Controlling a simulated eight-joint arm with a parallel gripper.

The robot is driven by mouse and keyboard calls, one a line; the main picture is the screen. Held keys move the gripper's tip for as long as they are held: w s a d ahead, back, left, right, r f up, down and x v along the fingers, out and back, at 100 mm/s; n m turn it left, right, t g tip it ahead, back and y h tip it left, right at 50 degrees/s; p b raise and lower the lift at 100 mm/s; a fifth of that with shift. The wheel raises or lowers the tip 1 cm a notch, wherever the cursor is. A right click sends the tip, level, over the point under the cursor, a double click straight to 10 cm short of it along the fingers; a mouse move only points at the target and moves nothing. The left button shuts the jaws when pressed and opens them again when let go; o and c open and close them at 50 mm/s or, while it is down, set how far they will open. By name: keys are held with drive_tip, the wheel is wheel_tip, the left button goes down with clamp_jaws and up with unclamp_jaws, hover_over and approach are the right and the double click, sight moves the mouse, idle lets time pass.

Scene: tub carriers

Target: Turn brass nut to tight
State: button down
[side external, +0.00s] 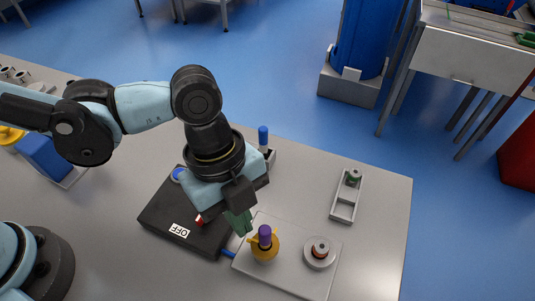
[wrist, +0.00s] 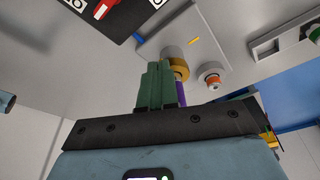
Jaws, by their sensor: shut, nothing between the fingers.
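The brass nut (side external: 263,250) is a yellow ring with a small pointer tab, on a grey plate (side external: 300,283). A purple upright post (side external: 265,233) stands up through its middle. In the wrist view the brass nut (wrist: 179,68) shows just beyond and right of my fingers, with the purple post (wrist: 181,92) partly behind them. My gripper (side external: 241,228) has green fingers, shut and empty, just left of the nut and post in the side view. The shut fingers also show in the wrist view (wrist: 155,67). I cannot tell whether they touch the nut.
A black box (side external: 160,213) labelled OFF, with a red switch (side external: 200,220), lies left of the plate. A round grey fitting with an orange ring (side external: 320,250) sits on the plate's right. A grey holder (side external: 345,205) stands behind it.

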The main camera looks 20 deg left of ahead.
drive_tip(key=shift+a+x, duration=0.2)
drive_tip(key=shift+x, duration=0.85)
drive_tip(key=shift+w+d+f, duration=0.1)
drive_tip(key=shift+w+d, duration=0.15)
drive_tip(key=shift+w, duration=0.3)
drive_tip(key=shift+w+d, duration=0.25)
drive_tip(key=shift+w, duration=0.35)
drive_tip(key=shift+w+d, duration=0.2)
drive_tip(key=shift+d, duration=0.2)
idle(0.3)
drive_tip(key=shift+w+a, duration=0.3)
drive_tip(key=shift+w, duration=0.05)
drive_tip(key=d+v, duration=0.1)
drive_tip(key=v, duration=0.5)
drive_tip(key=shift+s, duration=0.35)
